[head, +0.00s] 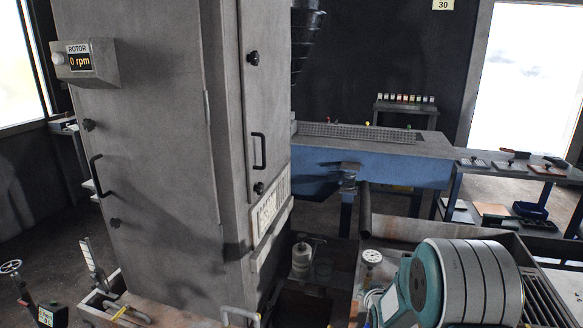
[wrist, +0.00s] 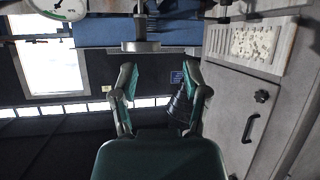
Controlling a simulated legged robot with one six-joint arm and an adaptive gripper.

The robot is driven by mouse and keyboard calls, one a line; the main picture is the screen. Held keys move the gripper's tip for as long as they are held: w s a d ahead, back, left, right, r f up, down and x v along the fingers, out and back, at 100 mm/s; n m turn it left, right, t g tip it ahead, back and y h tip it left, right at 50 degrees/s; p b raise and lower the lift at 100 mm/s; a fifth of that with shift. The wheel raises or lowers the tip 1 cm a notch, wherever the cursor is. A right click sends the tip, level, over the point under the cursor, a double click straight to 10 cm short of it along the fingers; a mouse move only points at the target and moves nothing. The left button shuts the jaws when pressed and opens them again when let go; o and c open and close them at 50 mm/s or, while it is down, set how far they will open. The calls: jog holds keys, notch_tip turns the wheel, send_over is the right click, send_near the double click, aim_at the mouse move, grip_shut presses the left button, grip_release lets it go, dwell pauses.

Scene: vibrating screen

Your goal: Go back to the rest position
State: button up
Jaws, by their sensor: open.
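My gripper (wrist: 160,68) shows in the wrist view, with its two dark green-lined fingers spread apart. Nothing is between the fingertips, and I see no object held. A round metal fitting (wrist: 140,46) appears just beyond the fingertips in the picture, and its distance is unclear. A black ribbed spout (wrist: 180,105) shows behind the right finger. I cannot make out the gripper in the head view.
A tall grey cabinet (head: 150,130) with door handles and a "0 rpm" rotor display (head: 85,61) stands at left. A blue vibrating screen (head: 390,158) is behind it. A tool bench (head: 470,165) is at right. Dark floor (head: 40,178) shows at left.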

jog(key=s+a+r+g, duration=0.2)
jog(key=s+r, duration=0.6)
jog(key=s+a+r+g, duration=0.1)
jog(key=s+a+r, duration=0.1)
jog(key=s+r, duration=0.55)
jog(key=s+a+r+g, duration=0.1)
jog(key=s+r+g, duration=0.1)
jog(key=s, duration=0.9)
jog(key=s+a+r+g, duration=0.1)
jog(key=s+r+g, duration=0.1)
jog(key=s, duration=0.8)
jog(key=shift+s+a+r+y, duration=0.3)
jog(key=shift+s+r+y, duration=0.05)
jog(key=shift+y, duration=0.05)
